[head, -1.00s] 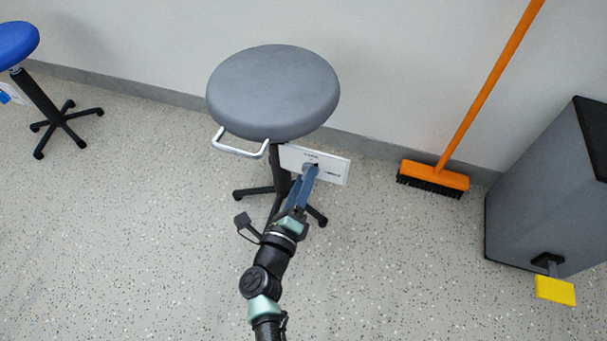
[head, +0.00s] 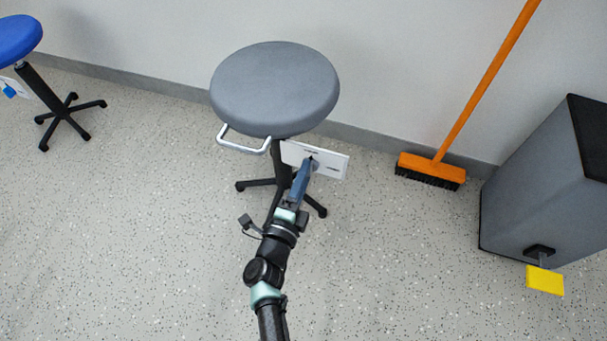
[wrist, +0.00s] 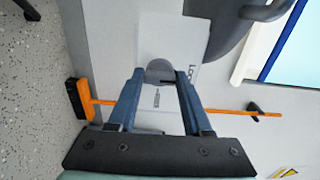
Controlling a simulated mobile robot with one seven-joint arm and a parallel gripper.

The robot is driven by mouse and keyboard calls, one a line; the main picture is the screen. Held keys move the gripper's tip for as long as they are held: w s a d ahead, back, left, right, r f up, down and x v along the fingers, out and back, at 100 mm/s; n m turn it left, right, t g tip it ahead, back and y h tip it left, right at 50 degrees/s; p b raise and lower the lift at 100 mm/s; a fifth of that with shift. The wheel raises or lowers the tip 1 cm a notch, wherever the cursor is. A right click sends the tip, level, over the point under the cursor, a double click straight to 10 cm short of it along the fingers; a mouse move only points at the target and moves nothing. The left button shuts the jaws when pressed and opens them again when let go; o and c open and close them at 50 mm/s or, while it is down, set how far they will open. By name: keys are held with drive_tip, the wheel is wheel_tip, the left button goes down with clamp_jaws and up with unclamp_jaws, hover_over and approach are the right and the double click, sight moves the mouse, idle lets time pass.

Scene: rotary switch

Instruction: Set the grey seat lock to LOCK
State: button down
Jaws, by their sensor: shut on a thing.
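The grey stool (head: 275,90) stands by the wall, with a white label plate (head: 333,166) below its seat. The plate also shows in the wrist view (wrist: 150,40), with partly covered lettering beginning "LO" beside the knob and a second small label below it. The rounded grey lock knob (wrist: 160,69) sits on the plate. My gripper (wrist: 160,82) is shut on the knob, one blue finger on each side. In the head view my gripper (head: 309,166) reaches the plate from below and hides most of the knob. Which mark the knob points to I cannot tell.
A metal handle (head: 243,143) juts from the seat's left side. A blue stool (head: 18,40) stands at far left. An orange broom (head: 432,169) leans on the wall, and a grey box (head: 545,190) with a yellow tag (head: 545,280) stands at right. The floor between is clear.

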idle(0.3)
drive_tip(key=shift+c, duration=1.6)
unclamp_jaws()
drive_tip(key=p+v, duration=0.4)
drive_tip(key=v, duration=0.9)
